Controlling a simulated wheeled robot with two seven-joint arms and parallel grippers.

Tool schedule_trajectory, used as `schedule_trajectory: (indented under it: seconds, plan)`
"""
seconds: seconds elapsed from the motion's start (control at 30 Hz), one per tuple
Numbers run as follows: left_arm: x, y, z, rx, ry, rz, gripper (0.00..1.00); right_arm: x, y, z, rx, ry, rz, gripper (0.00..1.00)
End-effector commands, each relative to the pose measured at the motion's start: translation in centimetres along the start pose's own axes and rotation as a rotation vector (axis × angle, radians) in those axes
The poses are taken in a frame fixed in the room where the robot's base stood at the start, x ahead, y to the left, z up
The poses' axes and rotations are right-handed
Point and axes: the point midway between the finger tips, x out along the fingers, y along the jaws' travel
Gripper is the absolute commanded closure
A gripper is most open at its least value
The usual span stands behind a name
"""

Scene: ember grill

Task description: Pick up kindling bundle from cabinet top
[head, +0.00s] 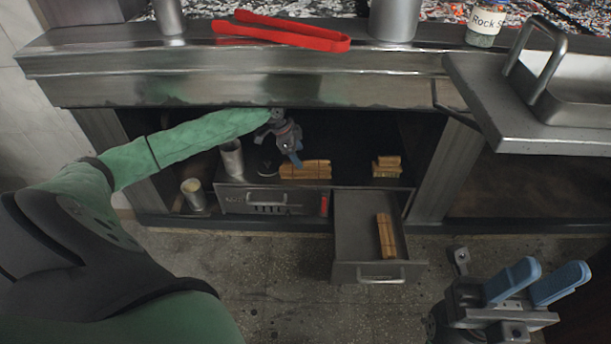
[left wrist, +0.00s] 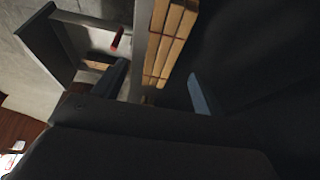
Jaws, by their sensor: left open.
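A kindling bundle (head: 308,171) of light wooden sticks lies on the low cabinet top (head: 347,186) inside the grill's lower bay. A second, shorter bundle (head: 387,167) lies to its right on the same top. My left gripper (head: 296,161) reaches in under the counter, right at the left bundle, fingers pointing down. In the left wrist view a bundle (left wrist: 172,40) shows between its two separated blue fingers (left wrist: 158,92); I cannot tell whether they touch it. My right gripper (head: 556,267) is open and empty at the lower right.
An open drawer (head: 351,215) holds another wooden bundle (head: 386,236). A metal cup (head: 231,158) and a black round item (head: 266,168) stand left of the left bundle. The counter edge (head: 250,88) overhangs my left arm. Red tongs (head: 290,34) lie above.

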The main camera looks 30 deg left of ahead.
Motion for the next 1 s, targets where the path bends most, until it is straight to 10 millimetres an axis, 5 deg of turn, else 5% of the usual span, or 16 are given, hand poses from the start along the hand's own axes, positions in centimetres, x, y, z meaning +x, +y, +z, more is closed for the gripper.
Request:
schedule_trajectory:
  seconds: [0.7, 1.0]
  plan:
    - [7.2, -0.2, 0.3, -0.001, 0.000, 0.001, 0.29, -3.2, -0.5, 0.3, -0.007, -0.027, -0.034, 0.64]
    - [7.6, -0.1, 0.2, 0.000, 0.000, 0.000, 0.29, -3.3, -0.5, 0.4, -0.008, -0.032, -0.037, 0.64]
